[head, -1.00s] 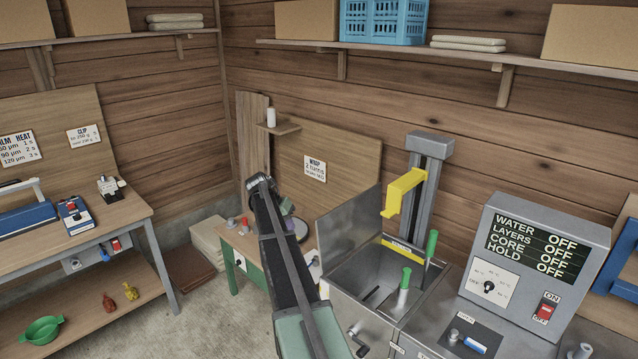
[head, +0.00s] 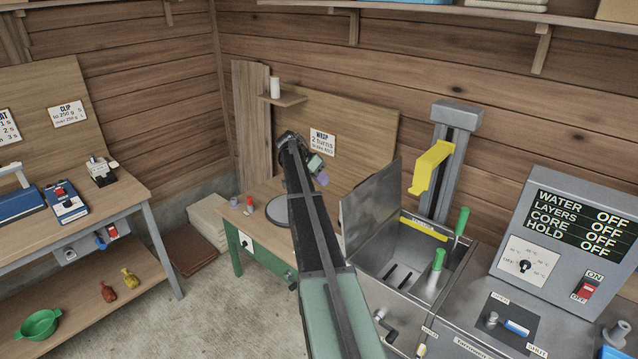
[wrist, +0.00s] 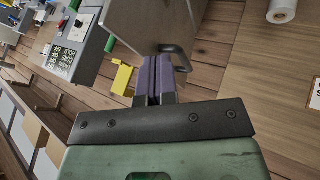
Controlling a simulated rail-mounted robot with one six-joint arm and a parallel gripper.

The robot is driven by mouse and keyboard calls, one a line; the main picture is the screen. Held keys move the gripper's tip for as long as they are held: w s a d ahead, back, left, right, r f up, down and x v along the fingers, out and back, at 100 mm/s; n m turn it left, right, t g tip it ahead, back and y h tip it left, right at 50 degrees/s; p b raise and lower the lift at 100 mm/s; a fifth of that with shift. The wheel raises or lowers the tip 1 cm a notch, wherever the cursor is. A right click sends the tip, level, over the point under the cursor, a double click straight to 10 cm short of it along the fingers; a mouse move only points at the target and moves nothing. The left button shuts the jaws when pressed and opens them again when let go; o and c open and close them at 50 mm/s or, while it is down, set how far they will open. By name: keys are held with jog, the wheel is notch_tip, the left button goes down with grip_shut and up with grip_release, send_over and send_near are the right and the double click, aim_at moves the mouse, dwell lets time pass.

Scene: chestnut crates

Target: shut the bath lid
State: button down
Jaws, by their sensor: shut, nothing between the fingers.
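The bath lid (head: 370,207) is a grey steel panel standing up, open, along the left side of the bath (head: 408,252). The bath is uncovered, with dark slots inside and a yellow label strip at its back edge. In the wrist view the lid (wrist: 147,24) fills the upper middle, with a dark loop handle (wrist: 182,56) on it. My gripper (head: 321,179) is left of the lid. Its purple fingers are shut and empty; in the wrist view they (wrist: 154,78) point toward the lid's edge, just beside the handle. I cannot tell whether they touch it.
Green-handled tools (head: 461,222) (head: 438,260) stand at the bath. A yellow bracket (head: 430,168) on a grey column rises behind it. A control box (head: 570,240) is at right. The green-legged table (head: 262,252) with a round plate lies under my arm.

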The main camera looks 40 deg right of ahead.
jog(key=s+d+f+b, duration=0.1)
jog(key=s+d+f, duration=0.1)
jog(key=s, duration=0.4)
jog(key=shift+d+f+b, duration=0.3)
jog(key=shift+f+b, duration=0.1)
jog(key=shift+f, duration=0.2)
jog(key=shift+a, duration=0.1)
